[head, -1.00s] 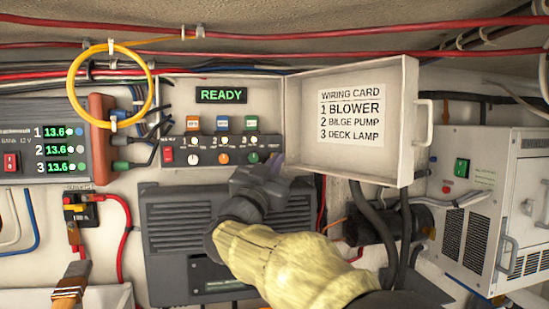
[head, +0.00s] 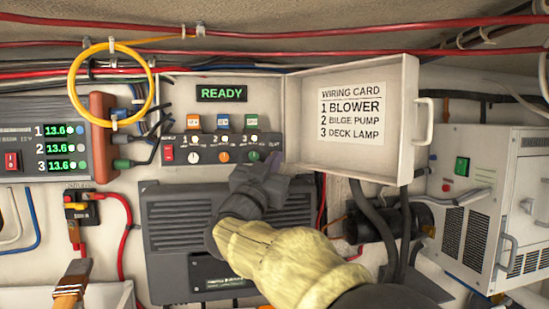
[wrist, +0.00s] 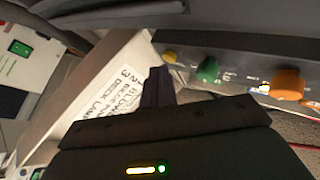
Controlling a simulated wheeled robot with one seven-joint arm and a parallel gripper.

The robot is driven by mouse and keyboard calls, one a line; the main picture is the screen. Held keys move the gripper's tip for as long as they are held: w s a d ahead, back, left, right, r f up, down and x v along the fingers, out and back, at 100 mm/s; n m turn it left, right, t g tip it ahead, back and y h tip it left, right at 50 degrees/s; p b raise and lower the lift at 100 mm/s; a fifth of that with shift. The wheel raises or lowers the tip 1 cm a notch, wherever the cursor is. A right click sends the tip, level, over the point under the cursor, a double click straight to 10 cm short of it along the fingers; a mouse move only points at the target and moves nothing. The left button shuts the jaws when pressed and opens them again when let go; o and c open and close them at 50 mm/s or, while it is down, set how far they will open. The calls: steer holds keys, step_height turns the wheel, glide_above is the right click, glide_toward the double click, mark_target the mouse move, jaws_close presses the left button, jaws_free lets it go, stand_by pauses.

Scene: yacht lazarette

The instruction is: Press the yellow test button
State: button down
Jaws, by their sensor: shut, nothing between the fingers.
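The switch panel (head: 208,149) is a dark box with a red rocker switch and a row of knobs, under a green READY display (head: 221,94). In the wrist view the small yellow button (wrist: 170,57) sits at the panel's end, beside the green knob (wrist: 208,70). In the head view my gripper hides the yellow button. My gripper (head: 274,161) is shut and empty, at the panel's right end, just right of the green knob (head: 254,156). In the wrist view its dark fingertips (wrist: 157,73) point close to the yellow button; I cannot tell whether they touch it.
The open white lid (head: 400,120) with a wiring card stands just right of the panel. A grey vented box (head: 175,225) lies below, behind my arm. A yellow cable loop (head: 72,85) hangs at left. A white vented unit (head: 480,225) is at right.

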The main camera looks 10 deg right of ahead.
steer(key=shift+w+a+r+p, duration=0.1)
steer(key=shift+r+p, duration=0.35)
steer(key=shift+r, duration=0.1)
stand_by(1.2)
steer(key=shift+f+b, duration=0.25)
steer(key=shift+b, duration=0.1)
steer(key=shift+d+f, duration=0.2)
steer(key=shift+f, duration=0.05)
steer(key=shift+b, duration=0.3)
steer(key=s+b, duration=0.2)
steer(key=s, duration=0.3)
steer(key=shift+f, duration=0.15)
stand_by(0.7)
